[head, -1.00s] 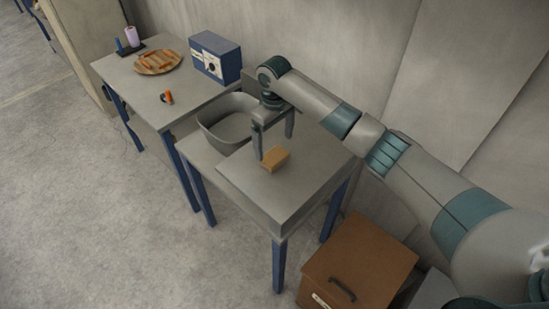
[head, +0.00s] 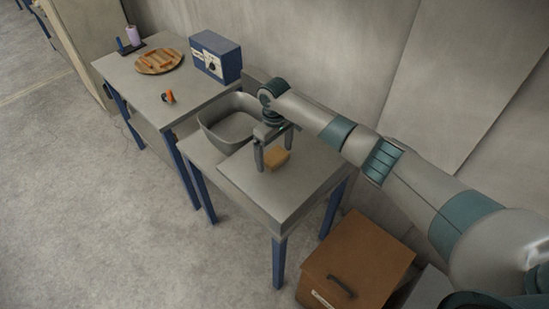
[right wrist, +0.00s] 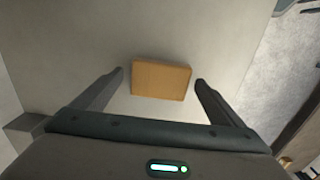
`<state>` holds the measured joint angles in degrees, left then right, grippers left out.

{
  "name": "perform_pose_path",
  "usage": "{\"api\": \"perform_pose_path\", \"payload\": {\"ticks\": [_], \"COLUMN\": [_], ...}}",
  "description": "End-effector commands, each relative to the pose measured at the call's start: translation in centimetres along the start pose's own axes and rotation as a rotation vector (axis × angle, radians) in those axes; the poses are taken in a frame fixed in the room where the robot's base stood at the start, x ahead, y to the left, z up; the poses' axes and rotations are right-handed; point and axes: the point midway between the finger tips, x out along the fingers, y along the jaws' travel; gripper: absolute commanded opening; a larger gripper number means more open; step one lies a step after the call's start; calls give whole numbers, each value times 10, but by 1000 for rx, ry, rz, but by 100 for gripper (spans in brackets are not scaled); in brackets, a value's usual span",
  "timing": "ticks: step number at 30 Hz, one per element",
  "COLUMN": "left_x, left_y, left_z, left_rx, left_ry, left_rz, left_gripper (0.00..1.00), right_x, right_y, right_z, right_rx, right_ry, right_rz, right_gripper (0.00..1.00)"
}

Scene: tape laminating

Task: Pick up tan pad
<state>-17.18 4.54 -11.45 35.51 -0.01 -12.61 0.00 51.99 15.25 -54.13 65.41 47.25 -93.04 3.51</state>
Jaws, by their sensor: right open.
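The tan pad (head: 279,158) is a small rectangular block lying on the near grey table (head: 285,200). It also shows in the right wrist view (right wrist: 161,79), flat on the surface. My right gripper (head: 274,161) is above the table with its fingers pointing down, close to the pad. In the right wrist view the gripper (right wrist: 160,78) is open, with one fingertip on each side of the pad and a gap on both sides. Neither finger touches the pad. My left gripper is not in view.
A grey bin (head: 229,125) stands left of the pad. The far table holds a blue box (head: 216,57), a round wooden plate (head: 159,62) with sticks, and an orange item (head: 168,97). A brown cabinet (head: 357,260) stands at lower right. The table front is clear.

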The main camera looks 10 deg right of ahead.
Motion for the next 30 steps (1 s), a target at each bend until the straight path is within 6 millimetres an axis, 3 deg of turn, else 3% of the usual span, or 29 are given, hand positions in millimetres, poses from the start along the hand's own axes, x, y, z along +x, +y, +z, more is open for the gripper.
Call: {"api": "perform_pose_path", "payload": {"ticks": [2,6,8,22,30], "left_x": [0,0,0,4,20], "left_y": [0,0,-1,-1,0], "left_z": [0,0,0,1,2], "left_rx": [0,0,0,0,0], "left_ry": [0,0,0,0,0], "left_rz": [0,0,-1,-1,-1], "left_gripper": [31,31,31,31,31], "right_x": [0,0,0,-7,-41], "right_y": [0,0,0,0,1], "right_z": [0,0,0,0,-1], "right_rx": [0,0,0,0,-1], "right_ry": [0,0,0,1,4], "right_rz": [0,0,0,0,2], "right_gripper": [92,59,48,48,48]}}
